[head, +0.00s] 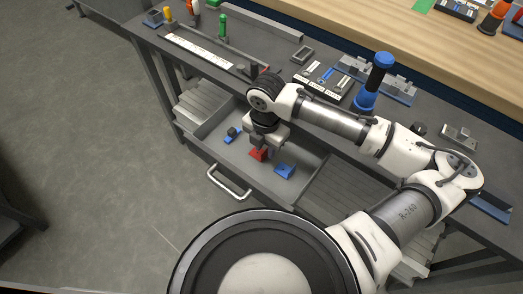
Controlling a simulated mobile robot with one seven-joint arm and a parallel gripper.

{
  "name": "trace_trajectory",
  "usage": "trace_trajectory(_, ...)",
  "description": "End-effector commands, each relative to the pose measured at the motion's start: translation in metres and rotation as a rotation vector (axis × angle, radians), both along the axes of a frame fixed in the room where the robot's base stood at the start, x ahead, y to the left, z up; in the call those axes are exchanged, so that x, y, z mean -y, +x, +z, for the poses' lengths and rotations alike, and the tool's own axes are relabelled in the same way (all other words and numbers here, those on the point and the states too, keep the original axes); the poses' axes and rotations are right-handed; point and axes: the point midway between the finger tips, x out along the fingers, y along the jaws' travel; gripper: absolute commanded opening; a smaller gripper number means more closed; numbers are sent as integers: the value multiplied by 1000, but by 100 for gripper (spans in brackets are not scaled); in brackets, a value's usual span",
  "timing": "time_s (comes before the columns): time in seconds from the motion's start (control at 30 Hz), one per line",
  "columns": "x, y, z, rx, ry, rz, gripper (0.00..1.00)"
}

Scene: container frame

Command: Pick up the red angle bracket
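The red angle bracket (257,155) lies in the open drawer (220,158) of the grey bench, near the drawer's middle. My gripper (261,146) points down into the drawer directly over the red bracket, and its lower end overlaps the bracket's upper part. The fingers are small and dark here, so I cannot tell whether they are apart or shut on the bracket. Part of the bracket is hidden behind the gripper.
Blue brackets lie in the drawer on both sides, one at the right (285,171) and one at the left (232,134). The drawer handle (229,183) faces the front. The bench top above holds a blue cylinder (373,82) and several fixtures. Open floor lies at the left.

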Motion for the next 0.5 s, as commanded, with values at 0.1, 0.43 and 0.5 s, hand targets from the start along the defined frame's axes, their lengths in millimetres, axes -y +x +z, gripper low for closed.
trace_trajectory(0.1,0,0,-14,-1,0,0,28)
trace_trajectory(0.43,-1,0,-20,1,1,1,26)
trace_trajectory(0.5,-1,0,-20,1,0,1,16)
